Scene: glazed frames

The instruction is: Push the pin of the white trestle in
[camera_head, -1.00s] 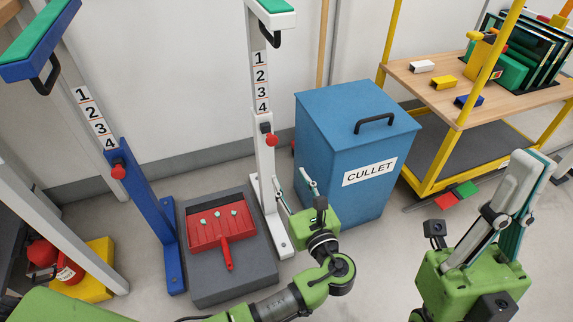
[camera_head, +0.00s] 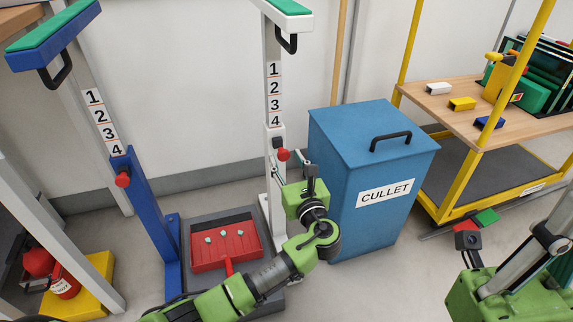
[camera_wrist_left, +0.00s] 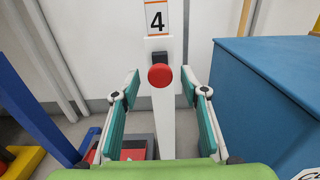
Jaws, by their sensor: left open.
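The white trestle (camera_head: 275,92) stands against the wall, with a green pad on top and a strip numbered 1 to 4. Its pin has a round red knob (camera_head: 283,154) just below the 4, on a black mount. In the left wrist view the knob (camera_wrist_left: 160,75) faces me, in front of the white post (camera_wrist_left: 165,128). My left gripper (camera_head: 289,168) is open at the trestle, and in the left wrist view its fingers (camera_wrist_left: 160,87) stand either side of the knob, apart from it. My right gripper is partly cut off at the right edge.
A blue CULLET bin (camera_head: 352,218) stands close right of my left gripper. A blue trestle (camera_head: 146,205) with its own red knob is on the left. A yellow-framed cart (camera_head: 455,183) stands right.

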